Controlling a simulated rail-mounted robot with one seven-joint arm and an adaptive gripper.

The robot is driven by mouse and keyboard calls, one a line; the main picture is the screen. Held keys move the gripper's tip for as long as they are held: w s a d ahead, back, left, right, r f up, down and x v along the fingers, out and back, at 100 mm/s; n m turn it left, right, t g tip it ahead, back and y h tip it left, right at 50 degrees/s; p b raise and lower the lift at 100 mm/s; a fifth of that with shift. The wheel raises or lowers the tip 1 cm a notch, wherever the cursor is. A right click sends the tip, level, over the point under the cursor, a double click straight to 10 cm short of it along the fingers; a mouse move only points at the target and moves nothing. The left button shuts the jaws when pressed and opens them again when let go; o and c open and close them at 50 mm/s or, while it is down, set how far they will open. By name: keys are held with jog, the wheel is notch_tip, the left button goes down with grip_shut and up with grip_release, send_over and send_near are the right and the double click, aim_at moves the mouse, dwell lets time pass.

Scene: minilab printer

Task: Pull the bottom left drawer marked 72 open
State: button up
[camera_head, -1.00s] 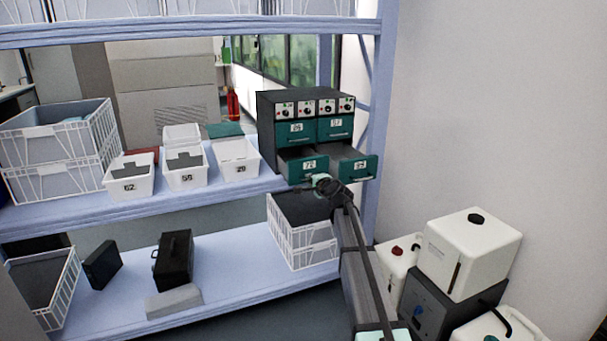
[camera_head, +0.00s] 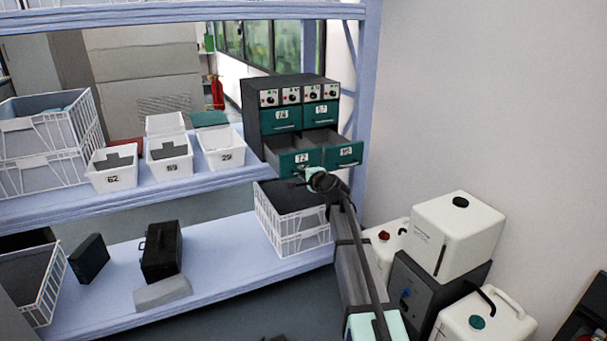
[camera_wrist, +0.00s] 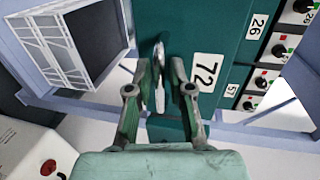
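The drawer marked 72 (camera_head: 287,164) is the bottom left one in the dark cabinet (camera_head: 252,118). It stands partly open, with its inside showing from above. In the wrist view its green front (camera_wrist: 207,105) fills the upper middle, turned sideways. Its pale handle (camera_wrist: 160,76) lies between my fingers. My gripper (camera_wrist: 162,75) is closed in around the handle; exact finger contact is hard to see. In the head view my gripper (camera_head: 306,176) is at the lower edge of the drawer front and partly hidden by my arm.
The bottom right drawer (camera_head: 344,156) also stands open. The upper drawers (camera_head: 281,122) are shut. White bins (camera_head: 168,162) stand left of the cabinet on the shelf. A wire crate (camera_head: 292,235) sits below, and white canisters (camera_head: 452,240) stand on the right.

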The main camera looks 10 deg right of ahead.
jog(key=shift+s, duration=0.1)
jog(key=v, duration=1.1)
jog(key=shift+s, duration=0.35)
jog(key=shift+r, duration=0.15)
